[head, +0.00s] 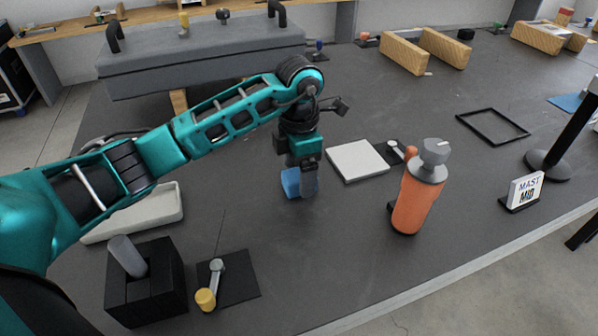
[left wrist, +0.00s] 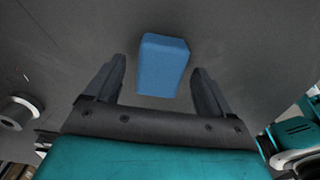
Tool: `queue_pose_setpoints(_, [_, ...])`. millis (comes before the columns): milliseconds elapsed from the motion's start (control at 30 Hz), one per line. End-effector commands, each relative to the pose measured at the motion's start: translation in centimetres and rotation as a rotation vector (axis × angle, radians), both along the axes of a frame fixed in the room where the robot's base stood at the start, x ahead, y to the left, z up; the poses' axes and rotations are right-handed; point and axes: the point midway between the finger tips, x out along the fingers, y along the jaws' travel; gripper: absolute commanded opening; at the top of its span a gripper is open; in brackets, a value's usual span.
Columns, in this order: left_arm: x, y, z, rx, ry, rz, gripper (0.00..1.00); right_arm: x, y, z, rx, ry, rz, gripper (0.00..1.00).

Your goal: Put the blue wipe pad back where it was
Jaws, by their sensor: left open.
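The blue wipe pad (head: 290,183) is at my left gripper in the middle of the dark table. In the left wrist view the pad (left wrist: 163,66) is a blue block just beyond the fingertips, roughly centred between them. My left gripper (head: 305,182) points down at the table and partly hides the pad in the head view. In the left wrist view the left gripper (left wrist: 160,82) is open, with a gap on both sides of the pad. Whether the pad rests flat on the table is hard to tell. My right gripper is not in view.
A white square plate (head: 356,161) lies right of the gripper. An orange bottle (head: 416,192) stands further right. A pale tray (head: 145,212) lies left, partly behind my arm. A black block (head: 150,285) and a yellow-knobbed lever (head: 207,297) are at front left. The front middle is clear.

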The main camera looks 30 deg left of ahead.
Motion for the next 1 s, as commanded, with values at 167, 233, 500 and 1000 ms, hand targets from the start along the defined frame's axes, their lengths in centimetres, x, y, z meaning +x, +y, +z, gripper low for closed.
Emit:
queue_pose_setpoints(167, [0.1,0.1,4.0,0.002,-0.006,-0.001,0.83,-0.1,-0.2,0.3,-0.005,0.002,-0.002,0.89])
queue_pose_setpoints(233, [0.1,0.0,5.6,0.001,-0.006,-0.001,0.83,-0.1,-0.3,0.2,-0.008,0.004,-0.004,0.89])
queue_pose_setpoints(500, [0.1,0.1,10.0,0.002,-0.003,0.000,0.83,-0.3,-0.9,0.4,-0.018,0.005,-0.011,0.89])
queue_pose_setpoints(1000, [0.0,0.0,11.0,0.001,-0.001,0.000,0.83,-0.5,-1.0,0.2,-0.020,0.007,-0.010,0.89])
